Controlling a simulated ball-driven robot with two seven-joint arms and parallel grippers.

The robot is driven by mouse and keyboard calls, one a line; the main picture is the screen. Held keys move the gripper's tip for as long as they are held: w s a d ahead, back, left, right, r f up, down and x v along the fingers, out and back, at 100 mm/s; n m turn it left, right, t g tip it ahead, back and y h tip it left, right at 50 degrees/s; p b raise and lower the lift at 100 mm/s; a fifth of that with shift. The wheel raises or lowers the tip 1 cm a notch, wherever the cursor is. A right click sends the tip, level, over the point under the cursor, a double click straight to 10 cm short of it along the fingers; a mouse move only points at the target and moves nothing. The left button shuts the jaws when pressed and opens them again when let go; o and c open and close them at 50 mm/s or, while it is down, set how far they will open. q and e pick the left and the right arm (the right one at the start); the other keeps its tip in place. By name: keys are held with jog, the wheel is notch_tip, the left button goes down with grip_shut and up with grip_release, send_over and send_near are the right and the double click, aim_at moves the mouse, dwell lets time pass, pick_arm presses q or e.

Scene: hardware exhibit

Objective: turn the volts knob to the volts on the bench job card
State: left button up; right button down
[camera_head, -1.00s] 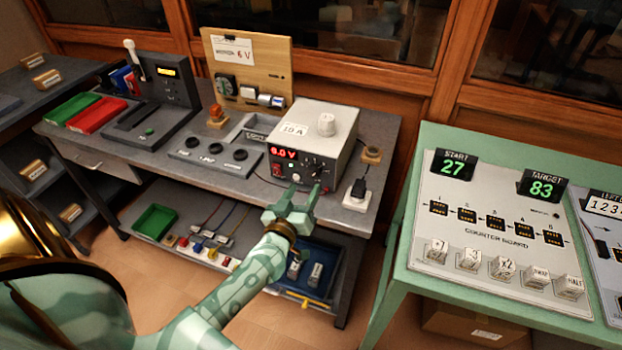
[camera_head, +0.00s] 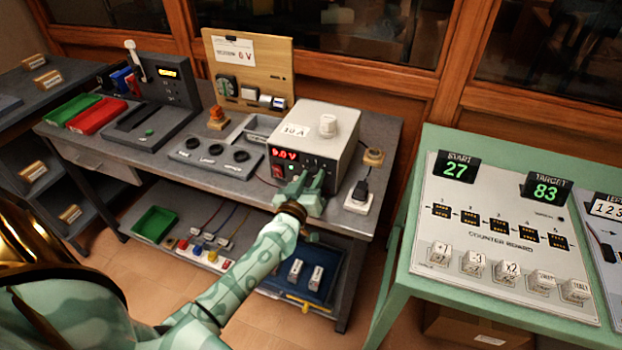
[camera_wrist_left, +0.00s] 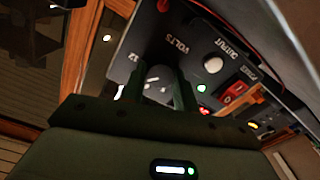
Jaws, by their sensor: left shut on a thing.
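The power supply (camera_head: 325,140) is a pale box with a dark front on the grey bench. Its red display (camera_head: 284,153) appears to read 9.0 V. The job card (camera_head: 234,49), on the wooden board behind, appears to read 6 V. My left gripper (camera_head: 306,180) is at the supply's front and hides the volts knob in the head view. In the left wrist view the grey volts knob (camera_wrist_left: 158,84) sits between the fingers, beside the VOLTS lettering, and the gripper is shut on it. My right gripper is not in view.
A red switch (camera_wrist_left: 232,92) and a white output button (camera_wrist_left: 210,62) are close beside the fingers. A black plug (camera_head: 361,190) stands right of the supply. A green counter-board table (camera_head: 400,290) is farther right.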

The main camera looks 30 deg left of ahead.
pick_arm(q)
jog(key=n+p, duration=0.1)
jog(key=n, duration=0.2)
jog(key=shift+a+n+p, duration=0.1)
jog(key=shift+n+p, duration=0.2)
jog(key=shift+n, duration=2)
jog(key=o, duration=1)
jog(key=shift+s, duration=0.15)
